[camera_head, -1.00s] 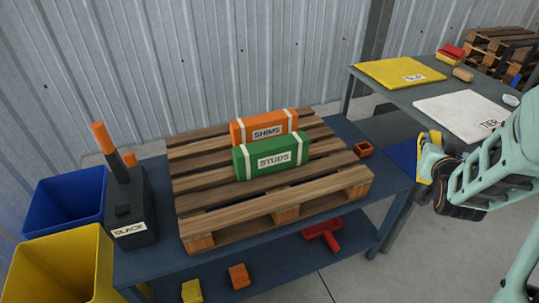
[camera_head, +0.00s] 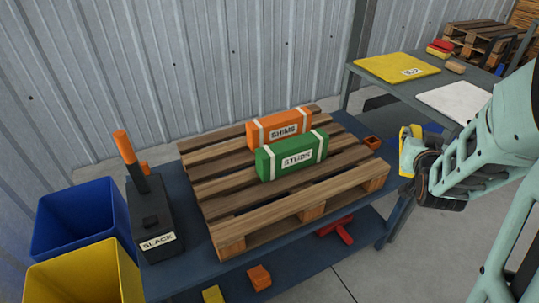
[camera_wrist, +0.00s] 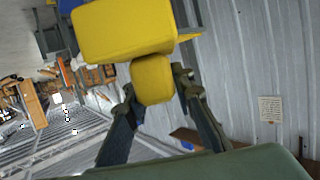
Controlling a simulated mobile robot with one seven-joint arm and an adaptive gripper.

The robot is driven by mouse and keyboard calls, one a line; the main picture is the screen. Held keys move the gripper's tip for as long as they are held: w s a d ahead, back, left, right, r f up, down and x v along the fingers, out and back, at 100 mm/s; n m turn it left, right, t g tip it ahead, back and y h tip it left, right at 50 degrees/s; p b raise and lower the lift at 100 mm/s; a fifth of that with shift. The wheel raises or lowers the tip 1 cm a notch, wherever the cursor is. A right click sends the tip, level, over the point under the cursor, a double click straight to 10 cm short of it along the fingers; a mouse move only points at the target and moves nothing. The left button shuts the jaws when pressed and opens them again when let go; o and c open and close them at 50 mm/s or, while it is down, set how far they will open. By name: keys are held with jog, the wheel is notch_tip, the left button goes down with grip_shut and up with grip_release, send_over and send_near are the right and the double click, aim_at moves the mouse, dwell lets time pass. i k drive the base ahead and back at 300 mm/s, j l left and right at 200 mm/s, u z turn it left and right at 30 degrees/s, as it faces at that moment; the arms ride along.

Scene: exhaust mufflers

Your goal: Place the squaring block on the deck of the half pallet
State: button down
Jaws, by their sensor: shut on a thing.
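The half pallet (camera_head: 235,190) is a slatted wooden deck lying on a blue-grey bench. An orange box marked SHIMS (camera_head: 283,130) and a green box marked STUDS (camera_head: 297,160) stand on its deck, right of the middle. My gripper (camera_head: 408,152) is right of the pallet, apart from it. It is shut on a yellow piece, taken as the squaring block (camera_wrist: 125,30); its narrower part sits between the fingers (camera_wrist: 153,82) and its wide part is beyond them. In the head view the block is partly hidden by my gripper.
The left and front deck slats are bare. A black SLACK container (camera_head: 155,222) with an orange-topped post stands left of the pallet, beside blue (camera_head: 80,225) and yellow (camera_head: 85,275) bins. A small orange holder (camera_head: 372,142) is at the right. Another table (camera_head: 425,85) stands back right.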

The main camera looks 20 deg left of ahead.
aim_at(204, 180)
jog(key=k+j, duration=0.1)
jog(key=j, duration=0.7)
jog(key=k+j, duration=0.15)
jog(key=j, duration=0.3)
jog(key=z, duration=0.05)
